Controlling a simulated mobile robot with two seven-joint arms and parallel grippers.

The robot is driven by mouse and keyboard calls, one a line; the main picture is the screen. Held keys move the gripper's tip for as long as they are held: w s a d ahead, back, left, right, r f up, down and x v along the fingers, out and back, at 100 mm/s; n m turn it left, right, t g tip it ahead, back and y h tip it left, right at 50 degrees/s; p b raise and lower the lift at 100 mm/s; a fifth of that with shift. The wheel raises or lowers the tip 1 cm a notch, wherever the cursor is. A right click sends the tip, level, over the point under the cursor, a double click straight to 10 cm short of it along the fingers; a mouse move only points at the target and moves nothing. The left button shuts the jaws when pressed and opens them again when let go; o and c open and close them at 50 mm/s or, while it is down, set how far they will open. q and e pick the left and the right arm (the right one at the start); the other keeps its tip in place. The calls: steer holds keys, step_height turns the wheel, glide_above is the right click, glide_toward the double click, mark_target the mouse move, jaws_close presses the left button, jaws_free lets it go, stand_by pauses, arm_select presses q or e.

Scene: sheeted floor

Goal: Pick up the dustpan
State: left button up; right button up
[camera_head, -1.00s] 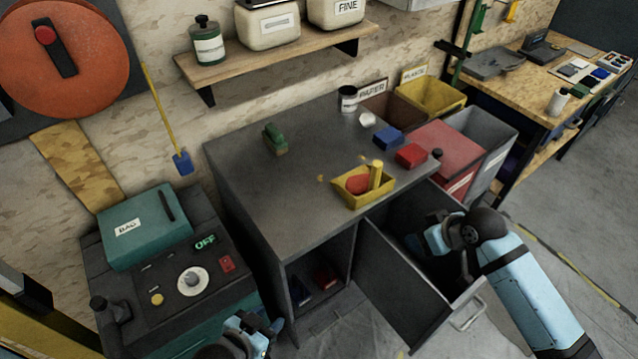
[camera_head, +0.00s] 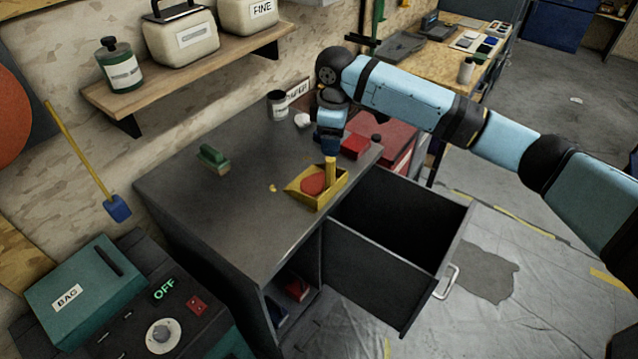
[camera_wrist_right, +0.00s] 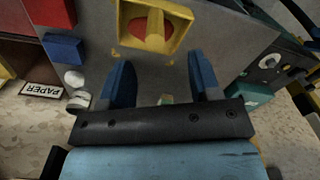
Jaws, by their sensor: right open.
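The dustpan (camera_head: 333,193) is a yellow tray with an upright yellow handle, standing on the grey bench top near its front edge. A round red thing (camera_head: 313,184) lies in it. My right gripper (camera_head: 328,148) is just behind the dustpan, pointing down over the bench, apart from it. In the right wrist view the blue fingers of my right gripper (camera_wrist_right: 162,78) are spread with nothing between them, and the dustpan (camera_wrist_right: 184,24) shows beyond their tips at the top. My left gripper is out of view.
A red block (camera_head: 355,145) and dark-lidded can (camera_head: 278,105) stand near my right gripper. A green brush (camera_head: 213,158) lies left. A wooden shelf (camera_head: 190,75) overhangs the back.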

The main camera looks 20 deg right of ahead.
mark_target(331, 159)
step_height(331, 159, down, 4)
steer(key=shift+a+f, duration=0.1)
steer(key=f, duration=0.5)
steer(key=shift+w, duration=0.4)
steer(key=shift+c, duration=0.2)
jaws_close()
